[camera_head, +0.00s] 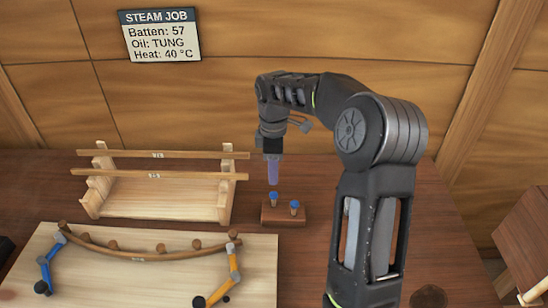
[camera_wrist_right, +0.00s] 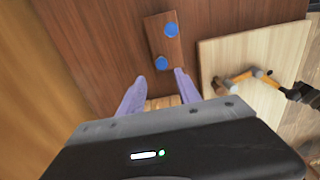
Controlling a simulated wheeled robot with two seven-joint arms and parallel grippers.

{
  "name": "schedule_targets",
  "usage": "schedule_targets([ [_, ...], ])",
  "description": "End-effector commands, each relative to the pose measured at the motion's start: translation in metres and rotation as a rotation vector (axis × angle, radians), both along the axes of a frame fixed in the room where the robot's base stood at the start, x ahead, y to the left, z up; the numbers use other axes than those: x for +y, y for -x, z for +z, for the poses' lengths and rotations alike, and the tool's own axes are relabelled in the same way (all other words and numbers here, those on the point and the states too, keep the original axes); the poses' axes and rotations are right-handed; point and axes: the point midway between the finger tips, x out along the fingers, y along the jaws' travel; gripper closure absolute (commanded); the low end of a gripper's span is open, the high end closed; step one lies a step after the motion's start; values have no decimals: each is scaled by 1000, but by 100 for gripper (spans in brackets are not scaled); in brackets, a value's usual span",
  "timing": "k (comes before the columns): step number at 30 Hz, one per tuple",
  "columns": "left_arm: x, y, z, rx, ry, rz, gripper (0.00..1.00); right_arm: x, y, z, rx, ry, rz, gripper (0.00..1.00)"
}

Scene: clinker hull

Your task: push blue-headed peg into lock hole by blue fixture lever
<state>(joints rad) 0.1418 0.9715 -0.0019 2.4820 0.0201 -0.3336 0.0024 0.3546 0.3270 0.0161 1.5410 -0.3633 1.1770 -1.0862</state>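Two blue-headed pegs, one at the left (camera_head: 274,196) and one at the right (camera_head: 294,206), stand in a small brown block (camera_head: 283,218). Both heads, (camera_wrist_right: 162,63) and (camera_wrist_right: 171,30), show in the right wrist view. My right gripper (camera_head: 273,180) points down just above the left peg, apart from it. In the wrist view its two lilac fingers (camera_wrist_right: 158,88) are spread, with nothing held between them. The blue fixture lever (camera_head: 45,270) is at the left of the pale board (camera_head: 165,275). I cannot make out the lock hole by it. I do not see my left gripper.
A curved wooden batten (camera_head: 150,255) lies along the board, with an orange lever (camera_head: 234,265) at its right end. A wooden rack (camera_head: 155,205) holding two battens stands behind, left of the peg block. A sign (camera_head: 160,35) hangs on the wall. The table right of the block is mostly clear.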

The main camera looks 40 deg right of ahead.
Motion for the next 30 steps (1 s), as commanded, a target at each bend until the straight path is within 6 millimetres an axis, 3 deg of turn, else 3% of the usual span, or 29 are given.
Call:
schedule_targets([
  [14, 0, 0, 0, 0, 0, 0, 48, 0, 0, -6, 1, -1, 0, 60],
  [20, 0, 0, 0, 0, 0, 0, 48, 0, 1, -22, 2, -1, 1, 60],
  [30, 0, 0, -3, 0, 0, 0, 48, 0, 1, -66, 2, -1, -1, 60],
])
